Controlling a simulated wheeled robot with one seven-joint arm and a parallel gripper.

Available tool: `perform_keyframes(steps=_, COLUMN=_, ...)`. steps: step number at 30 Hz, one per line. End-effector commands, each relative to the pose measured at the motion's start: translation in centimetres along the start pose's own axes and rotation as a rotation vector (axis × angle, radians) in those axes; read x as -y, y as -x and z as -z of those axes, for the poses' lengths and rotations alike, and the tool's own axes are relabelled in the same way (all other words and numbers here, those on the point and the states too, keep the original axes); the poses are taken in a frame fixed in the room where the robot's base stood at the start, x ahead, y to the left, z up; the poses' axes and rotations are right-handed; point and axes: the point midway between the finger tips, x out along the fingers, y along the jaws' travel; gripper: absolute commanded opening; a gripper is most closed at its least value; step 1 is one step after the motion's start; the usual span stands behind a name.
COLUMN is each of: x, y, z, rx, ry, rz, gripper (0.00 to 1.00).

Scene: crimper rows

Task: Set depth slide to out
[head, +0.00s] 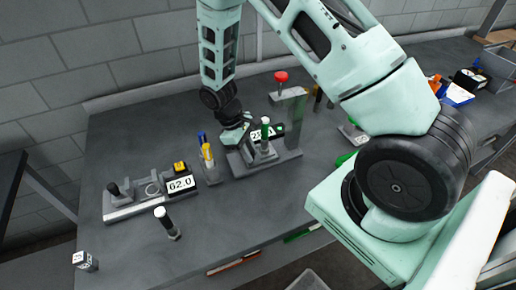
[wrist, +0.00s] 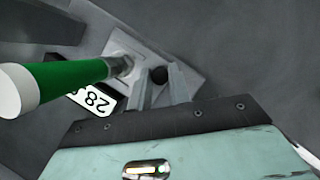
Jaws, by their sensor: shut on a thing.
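The crimper (head: 238,165) at mid-table has a grey base, a tall post with a red knob (head: 281,77), and an upright lever with a green grip and white end (head: 265,128). A small black round knob (wrist: 158,74), which I take for the depth slide's knob, shows in the wrist view on the light grey base plate (wrist: 190,73). My gripper (wrist: 161,84) is shut on this knob, with a finger at each side. In the head view my gripper (head: 243,135) is at the crimper's left side, and the knob is hidden. The slide's position cannot be told.
The green lever (wrist: 65,76) stands close to my gripper in the wrist view, beside a white number label (wrist: 92,99). A pen holder (head: 208,172) stands left of the crimper. The front middle table is clear.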

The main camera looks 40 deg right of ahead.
Motion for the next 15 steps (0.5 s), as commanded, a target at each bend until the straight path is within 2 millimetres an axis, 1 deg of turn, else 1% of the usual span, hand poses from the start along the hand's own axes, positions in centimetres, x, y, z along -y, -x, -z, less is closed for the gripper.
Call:
perform_keyframes(steps=1, x=0.23, y=0.17, z=0.33, rx=-0.003, ry=0.001, rz=-0.001, gripper=0.0)
perform_keyframes(steps=9, x=0.27, y=0.24, z=0.36, rx=-0.004, ry=0.0, rz=-0.001, gripper=0.0)
perform_keyframes(steps=10, x=0.27, y=0.24, z=0.36, rx=-0.004, ry=0.0, rz=-0.001, gripper=0.25)
perform_keyframes(steps=12, x=0.26, y=0.23, z=0.34, rx=-0.004, ry=0.0, rz=-0.001, gripper=0.41)
perform_keyframes(steps=15, x=0.27, y=0.2, z=0.32, rx=-0.003, ry=0.0, rz=-0.001, gripper=0.41)
